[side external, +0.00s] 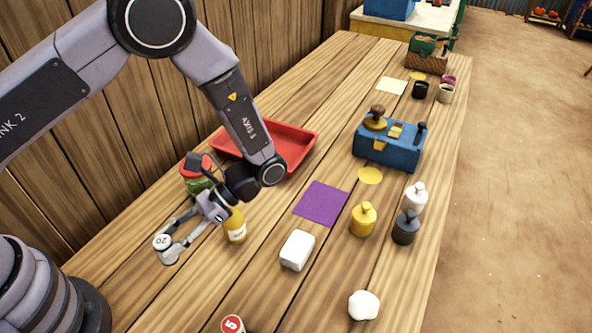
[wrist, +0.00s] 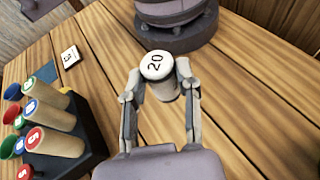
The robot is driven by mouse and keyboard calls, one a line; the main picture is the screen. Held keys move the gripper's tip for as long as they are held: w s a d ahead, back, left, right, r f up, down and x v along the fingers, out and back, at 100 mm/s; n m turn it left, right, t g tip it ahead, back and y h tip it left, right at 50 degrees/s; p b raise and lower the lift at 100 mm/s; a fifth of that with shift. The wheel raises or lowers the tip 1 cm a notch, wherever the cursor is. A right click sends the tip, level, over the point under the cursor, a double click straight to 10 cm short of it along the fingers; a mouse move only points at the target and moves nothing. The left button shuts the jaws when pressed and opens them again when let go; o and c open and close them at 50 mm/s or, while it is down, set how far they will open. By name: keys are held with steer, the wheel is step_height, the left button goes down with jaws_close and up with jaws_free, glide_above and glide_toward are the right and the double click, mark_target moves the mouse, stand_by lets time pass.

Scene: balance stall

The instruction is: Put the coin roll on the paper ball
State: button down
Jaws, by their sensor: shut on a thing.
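My gripper (side external: 168,251) is shut on a coin roll (side external: 162,242) with a white end marked 20. The wrist view also shows the roll (wrist: 156,66), upright between the two fingertips of my gripper (wrist: 163,80). In the side view the roll is at the left, near my base. The paper ball (side external: 364,305), white and lumpy, rests on the wooden table at the lower right, well apart from my gripper. It is not in the wrist view.
A dark rack (wrist: 72,138) holds several coin rolls. A red tray (side external: 297,137) is behind.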

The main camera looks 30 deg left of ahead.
steer(key=w+d+r+n+t+h, duration=0.1)
steer(key=d+r+n+h, duration=0.3)
steer(key=d+n+h, duration=0.4)
steer(key=w+d+r+n+t+h, duration=0.1)
steer(key=d+r+n+t+h, duration=0.15)
steer(key=d+n+h, duration=0.65)
steer(key=m, duration=0.2)
glide_above(361, 296)
steer(key=shift+g, duration=0.35)
steer(key=f, duration=0.7)
steer(key=shift+s+a+f, duration=0.35)
steer(key=shift+a, duration=0.05)
steer(key=shift+w+d+f, duration=0.1)
steer(key=shift+d+f, duration=0.05)
steer(key=shift+f, duration=0.05)
steer(key=shift+w+d+f, duration=0.1)
steer(key=shift+d+f, duration=0.05)
steer(key=shift+f, duration=0.8)
steer(key=shift+w+d+f, duration=0.1)
steer(key=shift+d+f, duration=0.05)
steer(key=shift+f, duration=0.8)
steer(key=shift+f, duration=0.1)
steer(key=c, duration=0.8)
jaws_free()
